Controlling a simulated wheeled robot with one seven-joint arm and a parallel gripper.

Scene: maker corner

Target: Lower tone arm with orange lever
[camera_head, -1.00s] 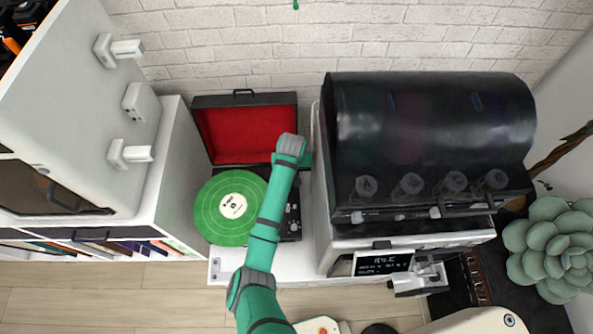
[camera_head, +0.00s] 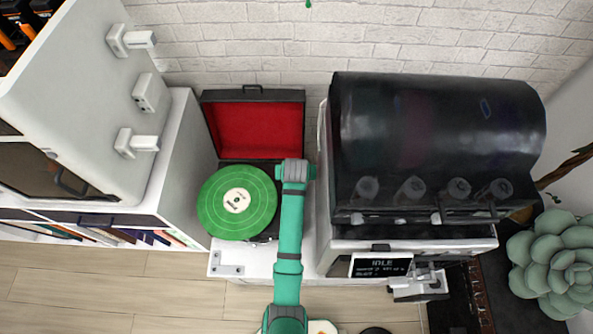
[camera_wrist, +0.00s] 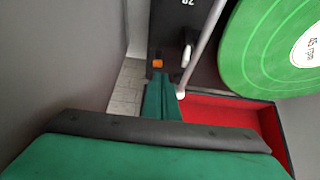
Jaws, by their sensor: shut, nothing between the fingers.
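The record player (camera_head: 252,125) is open, with a red-lined lid and a green record (camera_head: 237,203) on its platter. In the wrist view, the small orange lever (camera_wrist: 157,63) sits on the dark deck, just beyond my fingertips. The pale tone arm (camera_wrist: 204,42) runs beside it, and the record (camera_wrist: 275,50) lies to the right. My green gripper (camera_wrist: 163,88) is shut and empty, pointing at the deck close to the lever. Whether it touches the lever, I cannot tell. In the head view, my arm hides the gripper, lever and tone arm.
A large black-hooded machine (camera_head: 430,130) stands right of the record player. A white cabinet (camera_head: 185,165) stands to the left, with a brick wall (camera_head: 250,40) behind. In the wrist view, a grey surface (camera_wrist: 70,60) rises close on the left.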

